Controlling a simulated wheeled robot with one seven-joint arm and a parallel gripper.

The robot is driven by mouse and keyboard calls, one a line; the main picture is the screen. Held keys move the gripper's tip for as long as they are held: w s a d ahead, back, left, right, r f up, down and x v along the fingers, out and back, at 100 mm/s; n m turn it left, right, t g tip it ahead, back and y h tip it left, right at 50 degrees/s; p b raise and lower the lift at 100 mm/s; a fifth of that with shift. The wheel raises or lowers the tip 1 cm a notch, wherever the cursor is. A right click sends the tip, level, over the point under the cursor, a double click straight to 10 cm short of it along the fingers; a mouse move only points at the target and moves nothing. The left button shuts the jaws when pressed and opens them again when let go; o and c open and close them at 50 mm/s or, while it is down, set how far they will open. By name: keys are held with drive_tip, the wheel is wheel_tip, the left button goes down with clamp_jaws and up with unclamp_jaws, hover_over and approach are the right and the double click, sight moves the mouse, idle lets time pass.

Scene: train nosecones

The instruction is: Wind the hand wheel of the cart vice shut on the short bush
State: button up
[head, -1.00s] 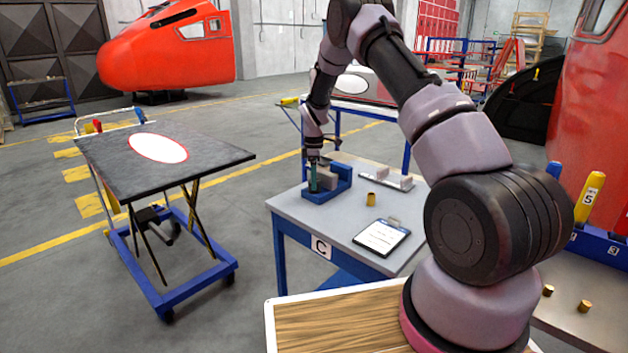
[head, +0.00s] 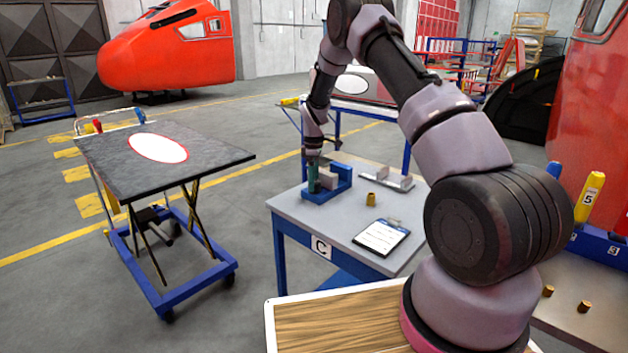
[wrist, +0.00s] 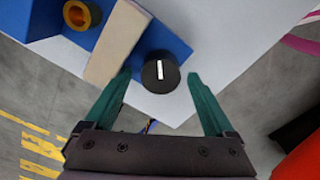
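The cart vice (head: 341,186) is blue and sits on the grey cart top. In the wrist view it shows as a blue body (wrist: 110,12) with a beige jaw block (wrist: 118,42). Its hand wheel (wrist: 160,72) is a round black knob with a white mark. A gold, hollow bush (wrist: 80,15) stands in the vice on the far side of the beige block; I cannot tell whether it touches the jaws. My gripper (wrist: 159,76) is open, its teal fingertips on either side of the wheel with visible gaps. In the head view my gripper (head: 313,178) is at the vice's left end.
Another brass bush (head: 370,199) and a clipboard (head: 381,237) lie on the cart top (head: 325,222). A grey holder (head: 390,180) stands behind them. A lift table (head: 110,165) is at the left. Two brass pieces (head: 584,306) lie on the bench at right.

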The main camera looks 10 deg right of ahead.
wheel_tip(320, 180, up, 11)
idle(0.7)
drive_tip(key=shift+f, duration=0.1)
